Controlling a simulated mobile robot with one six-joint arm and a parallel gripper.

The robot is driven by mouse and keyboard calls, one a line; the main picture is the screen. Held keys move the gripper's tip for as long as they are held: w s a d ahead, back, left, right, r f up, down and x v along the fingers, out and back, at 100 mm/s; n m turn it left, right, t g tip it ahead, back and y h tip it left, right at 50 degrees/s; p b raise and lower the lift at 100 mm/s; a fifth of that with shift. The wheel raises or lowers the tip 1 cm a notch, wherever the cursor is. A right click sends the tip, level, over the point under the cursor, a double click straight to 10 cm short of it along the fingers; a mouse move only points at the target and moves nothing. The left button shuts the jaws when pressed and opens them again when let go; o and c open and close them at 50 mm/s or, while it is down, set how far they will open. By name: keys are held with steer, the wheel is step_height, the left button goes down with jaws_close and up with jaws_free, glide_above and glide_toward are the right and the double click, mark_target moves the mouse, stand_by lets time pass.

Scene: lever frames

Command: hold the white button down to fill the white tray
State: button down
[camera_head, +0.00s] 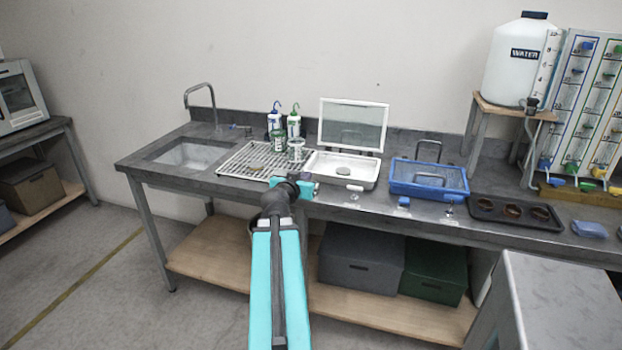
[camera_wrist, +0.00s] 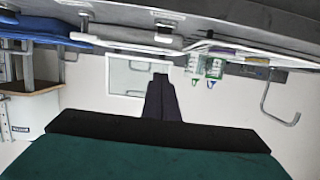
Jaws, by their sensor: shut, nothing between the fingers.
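The white tray (camera_head: 330,173) sits on the grey counter under a raised glass lid (camera_head: 352,125), with a small round object (camera_head: 343,170) inside. The white button (camera_head: 354,188) is on the counter's front edge, just in front of the tray. My gripper (camera_head: 314,188) is left of the button, near the tray's front left corner, and apart from the button. In the wrist view, which looks upside down, the black fingers (camera_wrist: 160,78) are shut and empty, with the raised lid (camera_wrist: 125,78) behind them. Whether the tray holds any liquid is too small to tell.
A blue tray (camera_head: 428,188) with a blue button (camera_head: 403,202) stands to the right. A drying rack (camera_head: 240,163) with bottles (camera_head: 293,124) and a sink (camera_head: 190,155) lie left. The water tank (camera_head: 515,70) stands back right. A dark muffin tray (camera_head: 485,216) is further right.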

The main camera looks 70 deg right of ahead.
steer(key=x, duration=0.4)
steer(key=shift+d+p, duration=0.15)
steer(key=shift+p, duration=0.15)
steer(key=shift+d+f, duration=0.35)
steer(key=shift+f, duration=1.75)
steer(key=shift+f, duration=0.2)
